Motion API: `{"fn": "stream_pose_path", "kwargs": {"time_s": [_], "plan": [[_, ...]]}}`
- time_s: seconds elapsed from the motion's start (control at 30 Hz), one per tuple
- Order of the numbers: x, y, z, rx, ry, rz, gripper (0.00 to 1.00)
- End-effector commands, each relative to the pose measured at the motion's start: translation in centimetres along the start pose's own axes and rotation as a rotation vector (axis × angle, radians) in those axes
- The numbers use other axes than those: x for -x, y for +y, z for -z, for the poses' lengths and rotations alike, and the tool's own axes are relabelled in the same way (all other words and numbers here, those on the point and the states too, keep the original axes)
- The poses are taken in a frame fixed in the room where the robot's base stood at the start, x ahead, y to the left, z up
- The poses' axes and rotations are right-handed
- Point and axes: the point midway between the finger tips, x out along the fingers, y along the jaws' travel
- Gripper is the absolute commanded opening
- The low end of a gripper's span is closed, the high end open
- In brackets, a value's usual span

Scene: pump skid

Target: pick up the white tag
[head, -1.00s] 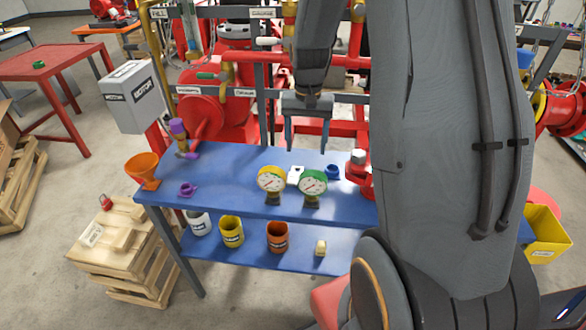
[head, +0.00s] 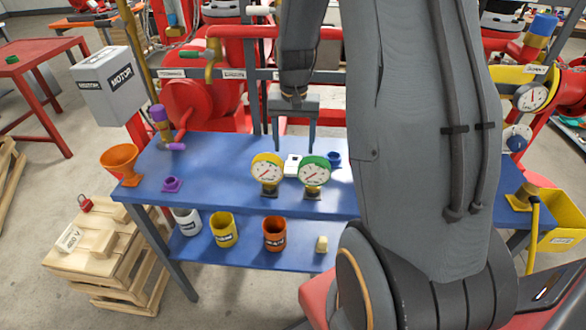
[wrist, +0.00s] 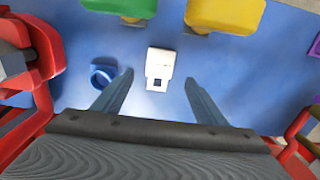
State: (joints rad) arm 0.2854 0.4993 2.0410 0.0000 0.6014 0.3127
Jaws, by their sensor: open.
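The white tag (head: 292,166) lies on the blue bench top, just behind and between the yellow gauge (head: 267,170) and the green gauge (head: 314,172). In the wrist view the tag (wrist: 161,62) lies flat, with a dark square hole at its end nearer my gripper. My gripper (head: 294,149) is open and empty, pointing down above the bench. In the wrist view its fingertips (wrist: 158,77) are spread to either side of the tag in the picture, apart from it. I cannot tell the exact height left above the tag.
A blue ring-shaped part (wrist: 102,75) sits left of the tag in the wrist view, near one finger. The gauges stand close on the tag's far side there. An orange funnel (head: 120,160) and a purple part (head: 172,184) are on the bench's left. Red pipework stands behind.

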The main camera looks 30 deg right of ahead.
Motion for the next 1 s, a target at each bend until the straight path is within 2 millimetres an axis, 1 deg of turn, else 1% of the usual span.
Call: {"fn": "stream_pose_path", "kwargs": {"time_s": [0.1,0.27,0.47,0.6,0.73,0.97,1.0], "plan": [[-1.1,0.0,-0.2,0.001,-0.003,-0.001,0.66],[-2.3,0.0,-0.4,0.002,-0.003,-0.001,0.66],[-4.6,0.0,-1.0,0.003,-0.004,-0.001,0.66],[-6.1,-0.1,-0.8,0.004,-0.002,-0.001,0.66],[-6.7,-0.1,-0.8,0.004,-0.001,0.000,0.66],[-6.7,-0.1,-0.8,0.004,0.000,0.000,0.66],[-6.7,-0.1,-0.8,0.004,0.000,0.000,0.59]]}}
